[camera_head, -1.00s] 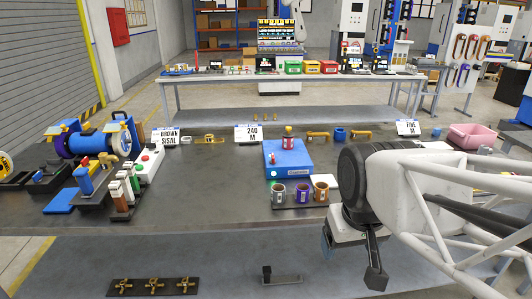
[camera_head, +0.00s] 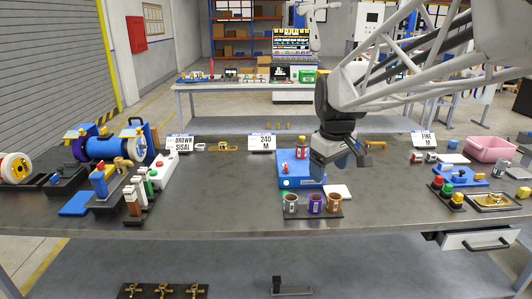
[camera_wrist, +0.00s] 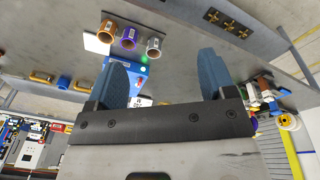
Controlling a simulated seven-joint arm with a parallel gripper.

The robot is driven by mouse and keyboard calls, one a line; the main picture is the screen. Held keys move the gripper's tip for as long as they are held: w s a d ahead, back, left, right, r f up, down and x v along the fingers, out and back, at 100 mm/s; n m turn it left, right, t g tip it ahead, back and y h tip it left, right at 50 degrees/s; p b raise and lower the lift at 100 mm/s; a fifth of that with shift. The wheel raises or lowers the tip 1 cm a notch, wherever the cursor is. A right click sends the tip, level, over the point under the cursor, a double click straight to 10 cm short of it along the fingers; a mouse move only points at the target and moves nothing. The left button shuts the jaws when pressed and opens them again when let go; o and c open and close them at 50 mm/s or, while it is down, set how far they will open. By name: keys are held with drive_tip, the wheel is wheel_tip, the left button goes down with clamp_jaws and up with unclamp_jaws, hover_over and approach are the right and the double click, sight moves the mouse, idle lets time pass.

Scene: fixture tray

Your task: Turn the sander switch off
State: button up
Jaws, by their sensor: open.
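A blue box (camera_head: 300,182) stands mid-table in front of the "240 M" sign, with a red knob (camera_head: 285,168) and a lit green lamp (camera_head: 286,183) at its front left. I cannot tell for certain whether this is the sander switch. A white control box (camera_head: 160,170) with red and green buttons stands at left beside the blue two-wheeled machine (camera_head: 104,147). My gripper (camera_head: 342,163) is open and empty above the table, at the blue box's right side. In the wrist view the blue box (camera_wrist: 138,72) shows between my spread blue fingers (camera_wrist: 162,74), partly hidden by the left one.
Three cups (camera_head: 314,203) stand on a dark strip in front of the blue box. Brown, white and green handled pieces (camera_head: 140,190) stand at left. A pink bin (camera_head: 490,148) and a stand of coloured buttons (camera_head: 447,192) are at right. The front middle-left of the table is clear.

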drive_tip(key=w+a+f+n, duration=0.1)
drive_tip(key=w+f+n, duration=0.15)
drive_tip(key=w, duration=0.75)
drive_tip(key=w+a+f+n, duration=0.1)
drive_tip(key=w+n, duration=0.2)
drive_tip(key=w, duration=0.8)
drive_tip(key=n+g, duration=0.2)
drive_tip(key=n, duration=0.4)
hover_over(286, 165)
drive_tip(key=f, duration=1.1)
drive_tip(key=shift+s, duration=0.3)
drive_tip(key=shift+w+f, duration=0.4)
drive_tip(key=shift+f, duration=3.9)
drive_tip(key=shift+c, duration=0.2)
